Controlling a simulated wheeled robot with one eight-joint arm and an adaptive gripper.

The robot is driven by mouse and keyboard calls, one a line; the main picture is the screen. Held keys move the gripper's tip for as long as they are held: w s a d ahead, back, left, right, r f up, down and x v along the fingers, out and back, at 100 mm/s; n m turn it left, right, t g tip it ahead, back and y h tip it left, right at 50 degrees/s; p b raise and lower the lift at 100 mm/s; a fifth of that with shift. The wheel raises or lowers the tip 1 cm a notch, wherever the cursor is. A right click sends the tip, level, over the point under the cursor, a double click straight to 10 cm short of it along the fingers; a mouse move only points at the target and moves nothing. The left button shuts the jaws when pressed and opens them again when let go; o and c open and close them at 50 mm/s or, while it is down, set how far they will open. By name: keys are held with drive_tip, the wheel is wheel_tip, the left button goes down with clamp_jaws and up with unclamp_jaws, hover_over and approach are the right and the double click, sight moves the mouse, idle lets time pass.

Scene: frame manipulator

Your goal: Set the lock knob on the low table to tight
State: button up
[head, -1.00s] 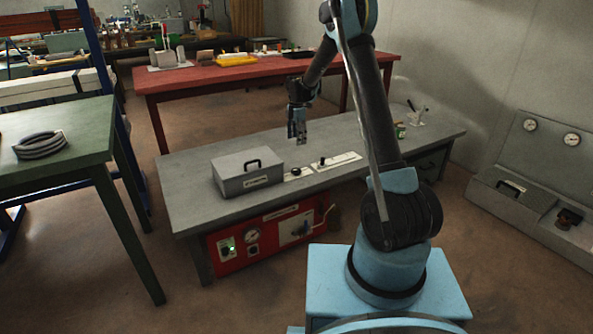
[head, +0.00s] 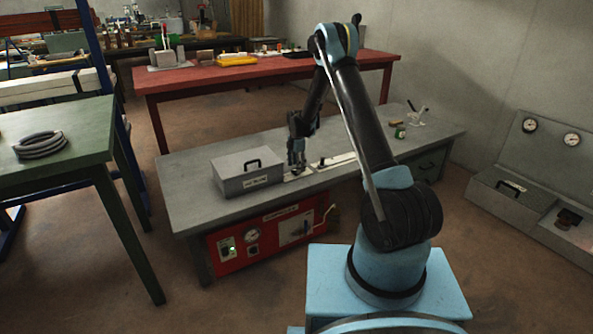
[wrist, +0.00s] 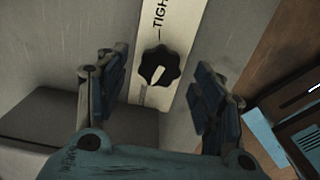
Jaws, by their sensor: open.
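The lock knob (wrist: 158,67) is a black lobed knob with a pale mark on its top, on a white strip plate (wrist: 171,32). The word starting "TIGH" is printed on the plate above it in the wrist view; smaller print below is unreadable. The pale mark slants, and I cannot tell which end points. My gripper (wrist: 156,82) is open, with one finger on each side of the knob in the picture and no visible contact. In the head view my gripper (head: 297,163) is low over the plate on the grey low table (head: 190,164) and hides the knob.
A grey box with a black handle (head: 246,174) stands just left of my gripper. Another white plate (head: 337,160) lies to the right. A red unit with gauges (head: 266,235) sits under the table. Small items (head: 416,117) stand at the table's right end.

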drive_tip(key=shift+f, duration=0.95)
drive_tip(key=c, duration=1)
drive_tip(key=shift+c, duration=0.2)
